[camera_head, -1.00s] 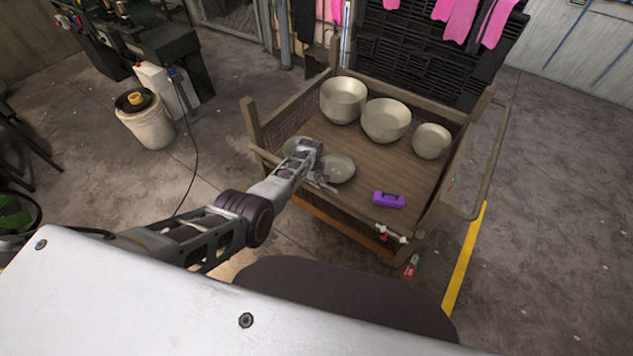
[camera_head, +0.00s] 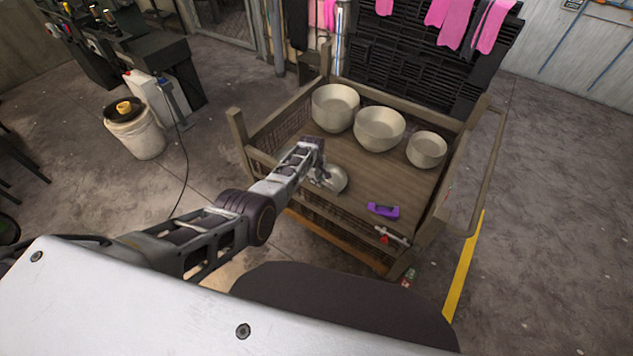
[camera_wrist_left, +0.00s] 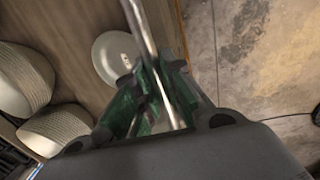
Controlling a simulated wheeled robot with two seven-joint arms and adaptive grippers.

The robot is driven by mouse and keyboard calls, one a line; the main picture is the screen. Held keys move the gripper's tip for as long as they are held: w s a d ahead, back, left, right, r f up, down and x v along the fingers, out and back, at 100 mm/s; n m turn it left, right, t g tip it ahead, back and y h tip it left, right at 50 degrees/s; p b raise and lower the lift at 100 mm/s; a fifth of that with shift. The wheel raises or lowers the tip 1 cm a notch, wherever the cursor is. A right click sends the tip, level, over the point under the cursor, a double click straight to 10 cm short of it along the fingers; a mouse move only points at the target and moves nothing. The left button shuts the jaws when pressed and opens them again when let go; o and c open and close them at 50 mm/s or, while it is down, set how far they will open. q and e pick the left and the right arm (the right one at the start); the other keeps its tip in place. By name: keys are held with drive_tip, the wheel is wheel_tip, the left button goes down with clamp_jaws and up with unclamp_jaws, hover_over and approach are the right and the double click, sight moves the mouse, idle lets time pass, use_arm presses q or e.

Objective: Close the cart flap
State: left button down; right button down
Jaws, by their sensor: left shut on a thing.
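The wooden cart (camera_head: 375,180) stands in front of me, with mesh along its sides. Its flap (camera_head: 335,222) is on the near side, partly hidden by my arm. My left gripper (camera_head: 325,180) is at that side, near a plate (camera_head: 338,178) that it partly covers. In the left wrist view the green-padded fingers (camera_wrist_left: 150,100) are shut around a thin metal bar of the flap (camera_wrist_left: 140,25), with the cart floor on one side and concrete on the other. The flap's exact angle is hard to tell. My right gripper is not in view.
Three bowls (camera_head: 380,128) stand along the cart's far side. A purple object (camera_head: 383,210) lies on the cart floor near the front. A white bucket (camera_head: 138,135) stands on the floor at left. The floor right of the cart is clear.

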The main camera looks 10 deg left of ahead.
use_arm(q)
drive_tip(key=shift+w, duration=0.1)
drive_tip(key=shift+r, duration=0.15)
drive_tip(key=shift+w, duration=0.1)
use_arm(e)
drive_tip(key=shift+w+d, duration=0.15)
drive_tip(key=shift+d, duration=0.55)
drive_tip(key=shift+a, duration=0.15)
use_arm(q)
drive_tip(key=c, duration=1.5)
unclamp_jaws()
drive_tip(key=shift+w+d, duration=0.1)
drive_tip(key=shift+w, duration=0.05)
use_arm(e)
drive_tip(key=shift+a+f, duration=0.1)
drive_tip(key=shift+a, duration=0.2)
use_arm(q)
drive_tip(key=shift+r, duration=0.15)
